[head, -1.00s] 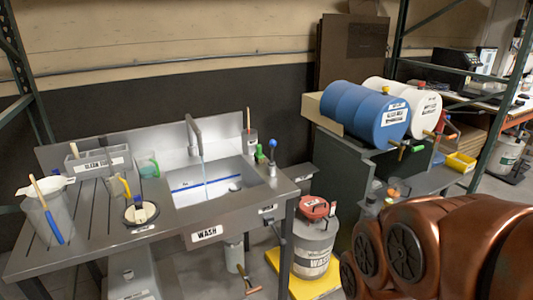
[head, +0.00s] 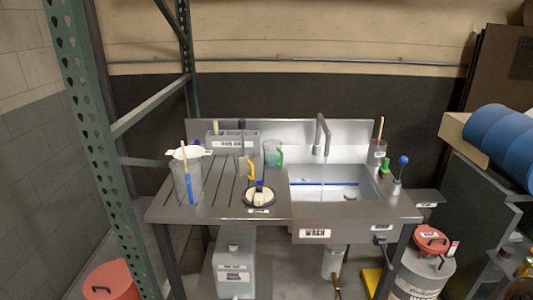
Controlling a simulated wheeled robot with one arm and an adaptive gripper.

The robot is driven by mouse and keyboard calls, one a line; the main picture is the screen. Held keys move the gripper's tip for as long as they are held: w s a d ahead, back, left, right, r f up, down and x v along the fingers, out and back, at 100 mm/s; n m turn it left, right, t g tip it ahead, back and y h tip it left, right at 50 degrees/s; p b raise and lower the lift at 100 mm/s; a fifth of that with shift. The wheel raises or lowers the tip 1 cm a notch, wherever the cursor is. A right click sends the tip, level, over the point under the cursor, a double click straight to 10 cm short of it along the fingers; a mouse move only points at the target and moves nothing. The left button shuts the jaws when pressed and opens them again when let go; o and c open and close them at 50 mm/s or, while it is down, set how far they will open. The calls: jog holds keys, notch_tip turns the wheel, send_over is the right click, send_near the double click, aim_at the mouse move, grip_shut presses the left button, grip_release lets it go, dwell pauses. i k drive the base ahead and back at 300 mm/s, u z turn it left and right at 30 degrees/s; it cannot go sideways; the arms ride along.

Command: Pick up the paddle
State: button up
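A grey bucket (head: 181,187) stands at the left end of the metal sink table (head: 225,208). A stick with a wooden top and a blue lower part (head: 188,177) leans in or against it, and a white piece (head: 189,152) lies over its rim. Another wooden-handled tool (head: 380,130) stands in a grey cup (head: 377,150) at the right back of the sink. I cannot tell for certain which of these is the paddle. My gripper is not in view.
The sink (head: 335,192) has a tall tap (head: 321,135). A green rack post (head: 102,150) rises at left.

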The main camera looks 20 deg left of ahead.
aim_at(242, 122)
jog(key=k, duration=0.6)
jog(key=u, duration=0.8)
jog(key=i, duration=0.65)
jog(key=u, duration=0.85)
jog(key=i, duration=0.8)
jog(key=z, duration=0.05)
